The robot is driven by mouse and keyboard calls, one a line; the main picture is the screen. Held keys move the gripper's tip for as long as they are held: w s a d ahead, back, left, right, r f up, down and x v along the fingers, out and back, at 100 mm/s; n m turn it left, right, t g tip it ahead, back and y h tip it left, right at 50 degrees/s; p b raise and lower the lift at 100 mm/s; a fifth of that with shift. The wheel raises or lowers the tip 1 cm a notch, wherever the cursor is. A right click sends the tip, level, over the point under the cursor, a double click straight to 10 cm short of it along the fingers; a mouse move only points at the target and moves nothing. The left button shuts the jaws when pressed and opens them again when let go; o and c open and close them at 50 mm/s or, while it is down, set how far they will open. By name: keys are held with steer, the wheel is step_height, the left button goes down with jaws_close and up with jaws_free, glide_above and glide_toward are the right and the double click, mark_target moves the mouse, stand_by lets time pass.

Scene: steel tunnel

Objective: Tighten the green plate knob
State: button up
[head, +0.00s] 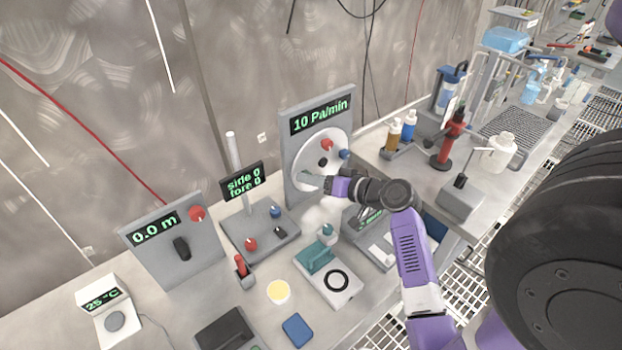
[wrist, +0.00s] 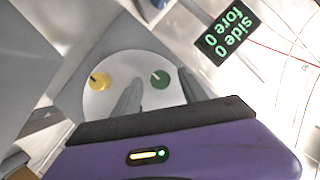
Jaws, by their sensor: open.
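The green plate knob (wrist: 160,79) sits on a round pale plate (wrist: 108,112) in the wrist view, with a light mark on its face. My gripper (wrist: 160,76) is open, with one finger on each side of the green knob. I cannot tell whether either finger touches it. In the head view my gripper (head: 316,182) is at the lower part of the round plate (head: 303,158) on the upright panel under the "10 Pa/min" display (head: 319,116). It hides the green knob there.
A yellow knob (wrist: 99,81) sits left of the green one. Red (head: 327,144), blue (head: 345,154) and black (head: 323,162) knobs are on the plate. A "side 0 fore 0" stand (head: 243,181) is to the left.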

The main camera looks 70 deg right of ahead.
steer(key=b+v, duration=0.1)
steer(key=v, duration=0.5)
steer(key=shift+s+a, duration=0.15)
steer(key=shift+s, duration=0.2)
steer(key=shift+r, duration=0.2)
steer(key=s+d+r+m+h, duration=0.1)
steer(key=d+r+m+h, duration=0.1)
steer(key=d+h, duration=0.15)
steer(key=s+a+r+n+t+y, duration=0.1)
steer(key=s+a+n+y, duration=0.35)
steer(key=a, duration=1.25)
steer(key=w+a+r+n+t+y, duration=0.15)
steer(key=a+n, duration=0.55)
steer(key=a, duration=1)
steer(key=s+a+f+n+g+y, duration=0.1)
steer(key=s+a+f+y, duration=0.1)
steer(key=s+a, duration=0.3)
steer(key=shift+s+a, duration=0.25)
steer(key=shift+a, duration=0.45)
steer(key=shift+n, duration=0.25)
